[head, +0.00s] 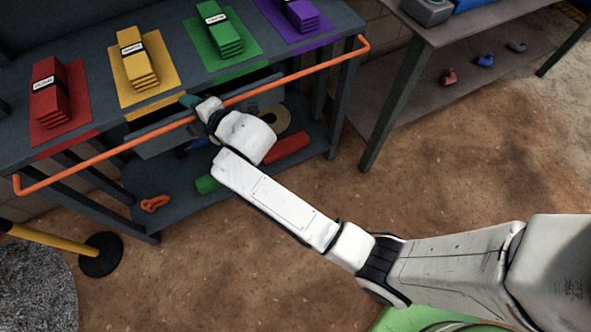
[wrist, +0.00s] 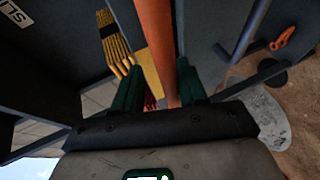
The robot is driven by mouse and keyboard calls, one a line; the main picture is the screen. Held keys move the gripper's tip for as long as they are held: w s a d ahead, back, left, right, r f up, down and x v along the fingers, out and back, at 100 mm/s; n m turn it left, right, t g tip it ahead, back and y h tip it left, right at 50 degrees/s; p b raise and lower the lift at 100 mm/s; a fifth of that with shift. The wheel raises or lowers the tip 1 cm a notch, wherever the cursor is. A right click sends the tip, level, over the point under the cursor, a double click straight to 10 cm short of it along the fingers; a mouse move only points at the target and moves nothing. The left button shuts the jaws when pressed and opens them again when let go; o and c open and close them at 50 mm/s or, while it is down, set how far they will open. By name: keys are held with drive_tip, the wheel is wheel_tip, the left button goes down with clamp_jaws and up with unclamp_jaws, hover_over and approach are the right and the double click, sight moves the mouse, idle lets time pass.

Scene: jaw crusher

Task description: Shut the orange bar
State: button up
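The orange bar (head: 300,75) is a long thin rail with bent ends that runs along the front of the dark workbench (head: 185,68), standing out from its edge. My gripper (head: 190,102) is at the middle of the bar in the head view, where the arm partly hides its fingers. In the wrist view, my gripper's green fingers (wrist: 158,85) stand on either side of the orange bar (wrist: 155,40). The bar lies close to the right finger, with a gap showing beside the left one, so the gripper looks open around it.
Red (head: 50,98), yellow (head: 137,60), green (head: 219,33) and purple stacks stand on the bench top. A lower shelf holds a red roll (head: 287,148) and an orange shackle (head: 155,203). Dirt floor is open between.

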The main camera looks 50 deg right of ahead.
drive_tip(key=shift+f+n+t+b, duration=0.75)
drive_tip(key=shift+t+b, duration=0.75)
drive_tip(key=shift+b, duration=3.95)
